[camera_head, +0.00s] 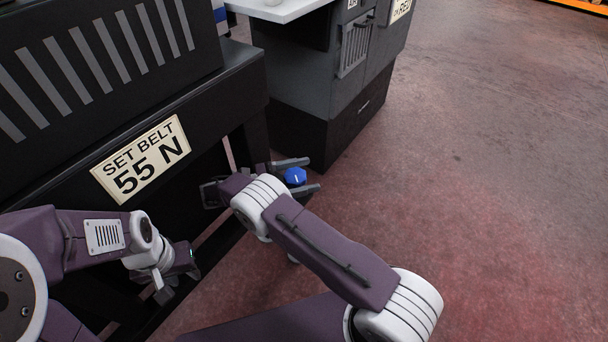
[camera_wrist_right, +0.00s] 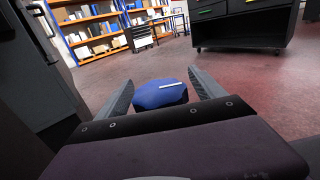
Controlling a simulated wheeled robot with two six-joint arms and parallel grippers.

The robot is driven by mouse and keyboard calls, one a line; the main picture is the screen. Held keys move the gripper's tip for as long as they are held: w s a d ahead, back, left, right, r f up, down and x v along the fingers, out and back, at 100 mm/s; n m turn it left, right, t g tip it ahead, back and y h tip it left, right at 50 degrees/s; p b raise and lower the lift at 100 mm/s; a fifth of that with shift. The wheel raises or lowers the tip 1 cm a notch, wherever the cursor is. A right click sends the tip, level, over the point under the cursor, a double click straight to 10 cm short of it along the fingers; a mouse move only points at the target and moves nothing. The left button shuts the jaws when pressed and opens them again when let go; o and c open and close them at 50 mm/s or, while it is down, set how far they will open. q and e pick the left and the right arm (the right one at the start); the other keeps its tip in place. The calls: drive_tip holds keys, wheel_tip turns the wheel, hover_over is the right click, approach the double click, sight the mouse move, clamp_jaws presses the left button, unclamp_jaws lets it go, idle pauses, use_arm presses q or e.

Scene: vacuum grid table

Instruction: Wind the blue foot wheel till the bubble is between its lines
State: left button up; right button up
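The blue foot wheel (camera_head: 295,176) is low beside the black machine's corner in the head view, with a white mark on its top. In the right wrist view the blue wheel (camera_wrist_right: 160,94) sits between the two grey fingers, its white mark slanting slightly. My right gripper (camera_head: 304,176) is open around the wheel, one finger on each side, with narrow gaps showing in the wrist view. My left gripper (camera_head: 178,283) hangs in front of the machine's lower frame, away from the wheel; its finger opening is unclear. No bubble or level lines are visible in either view.
The black machine (camera_head: 240,85) carries a "SET BELT 55 N" sign (camera_head: 141,160). A dark cabinet (camera_head: 330,85) with a pale top stands close behind the wheel. Reddish floor (camera_head: 480,150) is clear to the right. Shelves (camera_wrist_right: 98,30) stand far back in the wrist view.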

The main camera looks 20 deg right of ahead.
drive_tip(key=r+p, duration=0.4)
drive_tip(key=r, duration=0.1)
drive_tip(key=shift+s+d+r+p, duration=0.2)
drive_tip(key=shift+s+d+p, duration=0.05)
drive_tip(key=shift+s+p, duration=0.05)
drive_tip(key=s+d+r+p, duration=0.5)
drive_tip(key=s+d+p, duration=0.1)
drive_tip(key=s+d, duration=0.1)
drive_tip(key=shift+s+r+p, duration=0.3)
drive_tip(key=shift+s+p, duration=0.1)
drive_tip(key=shift+s, duration=0.3)
